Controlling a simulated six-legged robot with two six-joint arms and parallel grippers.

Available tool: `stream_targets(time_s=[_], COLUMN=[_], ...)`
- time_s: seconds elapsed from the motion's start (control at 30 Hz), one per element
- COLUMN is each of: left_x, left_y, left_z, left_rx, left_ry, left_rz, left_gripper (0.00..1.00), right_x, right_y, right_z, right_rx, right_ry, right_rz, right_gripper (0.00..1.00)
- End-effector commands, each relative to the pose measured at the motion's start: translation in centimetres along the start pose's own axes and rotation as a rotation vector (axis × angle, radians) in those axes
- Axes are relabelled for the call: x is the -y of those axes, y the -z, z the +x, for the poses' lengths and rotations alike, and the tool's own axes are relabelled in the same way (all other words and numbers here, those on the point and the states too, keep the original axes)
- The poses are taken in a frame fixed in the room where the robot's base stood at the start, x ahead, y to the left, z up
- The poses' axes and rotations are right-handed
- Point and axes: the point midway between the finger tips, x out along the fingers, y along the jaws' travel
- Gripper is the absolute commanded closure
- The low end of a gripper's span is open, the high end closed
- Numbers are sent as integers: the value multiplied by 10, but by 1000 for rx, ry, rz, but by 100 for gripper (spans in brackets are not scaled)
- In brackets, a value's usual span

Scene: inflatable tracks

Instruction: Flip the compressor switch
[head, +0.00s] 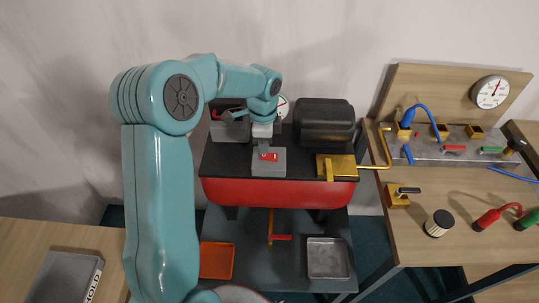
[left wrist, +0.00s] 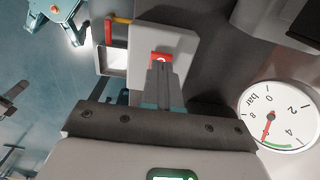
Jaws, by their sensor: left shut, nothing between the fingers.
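The compressor (head: 282,193) has a red tank and a black top. On its top is a grey switch box (head: 269,169) with a small red rocker switch (head: 269,157). My left gripper (head: 264,151) points down at the switch box, its fingers shut and empty. In the left wrist view, the shut fingertips (left wrist: 161,64) are at the red switch (left wrist: 160,56) on the pale switch box (left wrist: 180,45) and cover part of it. I cannot tell whether they touch it. My right gripper is not in view.
A black motor housing (head: 325,122) and a brass fitting (head: 336,167) stand right of the switch box. A pressure gauge (left wrist: 278,115) is close by in the left wrist view. An orange tray (head: 216,261) and a grey tray (head: 328,258) lie below. A wooden workbench (head: 430,195) stands at right.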

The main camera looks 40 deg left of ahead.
Motion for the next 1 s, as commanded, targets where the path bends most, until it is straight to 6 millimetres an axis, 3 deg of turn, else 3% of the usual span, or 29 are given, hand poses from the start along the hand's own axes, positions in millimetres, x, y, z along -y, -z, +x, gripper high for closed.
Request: stream_targets(time_s=[1.0], left_x=[0], left_y=[0], left_z=[7], left_rx=[0], left_ry=[0], left_rz=[0], left_gripper=[100], right_x=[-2], right_y=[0], right_z=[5], right_rx=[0], right_ry=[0], right_rz=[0], right_gripper=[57])
